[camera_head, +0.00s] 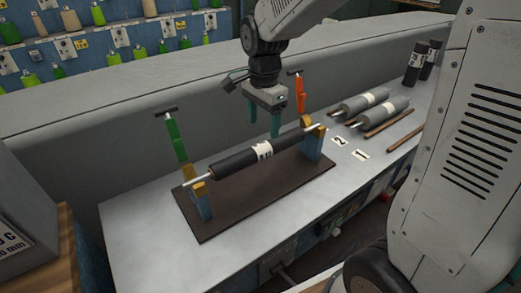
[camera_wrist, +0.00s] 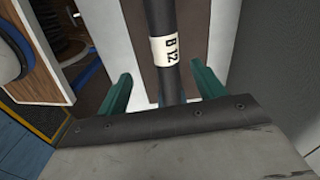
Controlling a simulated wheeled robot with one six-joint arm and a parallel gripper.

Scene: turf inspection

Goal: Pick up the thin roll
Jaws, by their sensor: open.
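A slim black roll (camera_head: 235,162) with a white label lies across two blue and yellow supports above a dark brown board. Its pale shaft ends stick out at both ends. In the wrist view the roll (camera_wrist: 160,15) shows its label "B 12" and runs between the two teal fingers. My gripper (camera_head: 264,121) is open and empty, pointing down over the roll near its middle. In the wrist view the open gripper (camera_wrist: 161,72) has one finger on each side of the roll. I cannot tell the exact height gap.
A green-handled clamp (camera_head: 176,138) and an orange-handled clamp (camera_head: 300,97) stand up at the supports. Two grey rolls (camera_head: 359,103), thin brown rods (camera_head: 388,124) and upright black rolls (camera_head: 416,64) are to the right. A grey wall (camera_head: 120,112) runs behind the table.

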